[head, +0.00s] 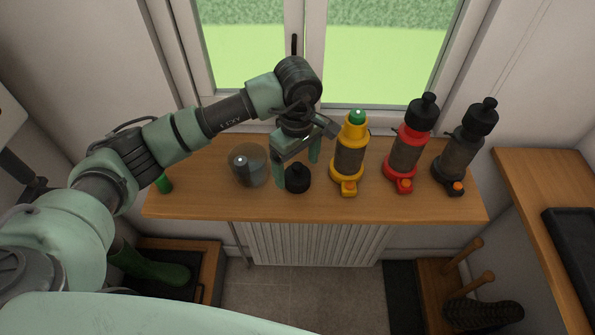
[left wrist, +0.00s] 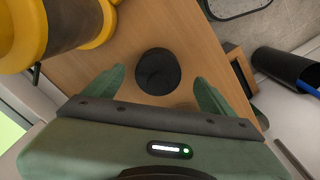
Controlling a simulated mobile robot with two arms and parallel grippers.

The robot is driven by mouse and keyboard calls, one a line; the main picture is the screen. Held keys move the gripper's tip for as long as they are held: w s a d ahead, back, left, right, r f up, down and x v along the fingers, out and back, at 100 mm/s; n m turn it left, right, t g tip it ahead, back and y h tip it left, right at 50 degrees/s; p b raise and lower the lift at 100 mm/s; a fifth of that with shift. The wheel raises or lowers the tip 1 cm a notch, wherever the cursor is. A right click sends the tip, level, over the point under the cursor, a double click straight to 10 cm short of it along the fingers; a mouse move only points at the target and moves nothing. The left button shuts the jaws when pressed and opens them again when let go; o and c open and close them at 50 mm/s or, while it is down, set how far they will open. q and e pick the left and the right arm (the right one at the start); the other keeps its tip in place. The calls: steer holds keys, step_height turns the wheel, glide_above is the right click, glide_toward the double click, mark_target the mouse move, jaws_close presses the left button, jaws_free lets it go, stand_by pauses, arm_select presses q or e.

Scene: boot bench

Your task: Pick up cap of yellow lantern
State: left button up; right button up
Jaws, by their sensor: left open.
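The yellow lantern (head: 347,160) stands upright on the wooden bench top, with its green-tipped top uncovered. It also shows at the upper left of the left wrist view (left wrist: 28,30). A black cap (head: 297,180) with a knob sits on the wood to the left of the lantern. It shows as a dark round shape in the left wrist view (left wrist: 158,72). My left gripper (head: 297,172) is open and points down at the cap, with one finger on either side of it in view. I cannot tell whether the fingers touch it. My right gripper is not in view.
A red lantern (head: 407,155) and a dark grey lantern (head: 458,158), both with black caps on, stand to the right. A green object (head: 163,184) is at the left end. The bench top (head: 225,205) is bare along its front.

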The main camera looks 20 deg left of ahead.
mark_target(298, 169)
arm_select(q)
step_height(298, 169, down, 3)
steer(key=shift+d+f+p, duration=0.1)
steer(key=shift+f+p, duration=0.05)
steer(key=shift+p, duration=0.6)
steer(key=shift+w+f, duration=0.1)
steer(key=shift+f, duration=0.15)
steer(key=c, duration=1.4)
steer(key=shift+c, duration=0.2)
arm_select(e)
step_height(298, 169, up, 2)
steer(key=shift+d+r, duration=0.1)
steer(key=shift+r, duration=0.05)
arm_select(q)
steer(key=shift+r, duration=0.1)
